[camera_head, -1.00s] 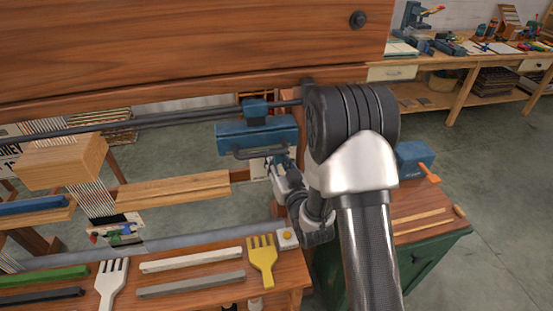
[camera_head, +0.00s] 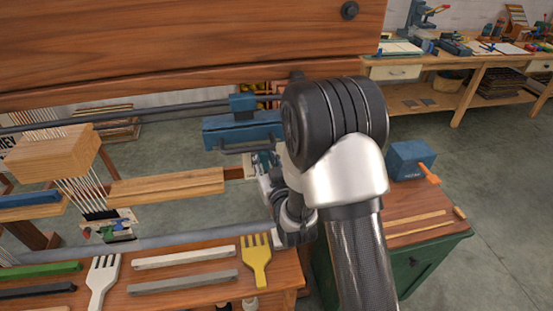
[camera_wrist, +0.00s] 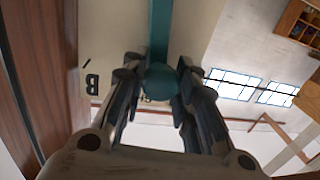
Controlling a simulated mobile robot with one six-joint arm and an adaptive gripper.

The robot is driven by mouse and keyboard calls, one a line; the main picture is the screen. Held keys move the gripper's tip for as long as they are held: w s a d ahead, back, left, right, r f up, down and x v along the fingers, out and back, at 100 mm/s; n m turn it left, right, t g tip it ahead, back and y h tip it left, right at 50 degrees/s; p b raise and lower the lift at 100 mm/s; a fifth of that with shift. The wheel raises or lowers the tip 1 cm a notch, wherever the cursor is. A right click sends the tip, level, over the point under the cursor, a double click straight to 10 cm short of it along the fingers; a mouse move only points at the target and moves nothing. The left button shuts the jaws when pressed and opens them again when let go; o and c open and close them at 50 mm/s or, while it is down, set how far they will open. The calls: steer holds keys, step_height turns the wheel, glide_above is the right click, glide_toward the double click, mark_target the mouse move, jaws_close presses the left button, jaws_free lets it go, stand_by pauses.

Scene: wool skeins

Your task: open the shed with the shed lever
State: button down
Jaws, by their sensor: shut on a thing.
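The shed lever (camera_wrist: 160,30) is a teal bar with a rounded teal end in the wrist view. My gripper (camera_wrist: 158,80) is shut on that rounded end, with a dark finger on each side of it. In the head view my gripper (camera_head: 268,168) is mostly hidden behind my own arm, at the right side of the loom. The lever cannot be made out clearly there. White warp threads (camera_head: 80,188) run down below a wooden block (camera_head: 52,155) at the left of the loom.
A thick wooden beam (camera_head: 180,40) spans above my arm. A blue box (camera_head: 243,132) sits left of my arm. A yellow fork (camera_head: 256,262) lies on the front shelf. A green cabinet (camera_head: 420,250) stands at the right.

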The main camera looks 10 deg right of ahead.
steer(key=shift+a+f+n+b, duration=0.3)
steer(key=shift+a+n+b, duration=0.55)
steer(key=shift+n, duration=0.1)
steer(key=shift+a+f+n+b, duration=0.25)
steer(key=shift+a+n+b, duration=0.6)
steer(key=shift+n, duration=0.1)
steer(key=c, duration=1.2)
jaws_free()
steer(key=shift+d, duration=0.1)
steer(key=s, duration=0.7)
steer(key=shift+s+d+r, duration=0.2)
steer(key=shift+d, duration=0.15)
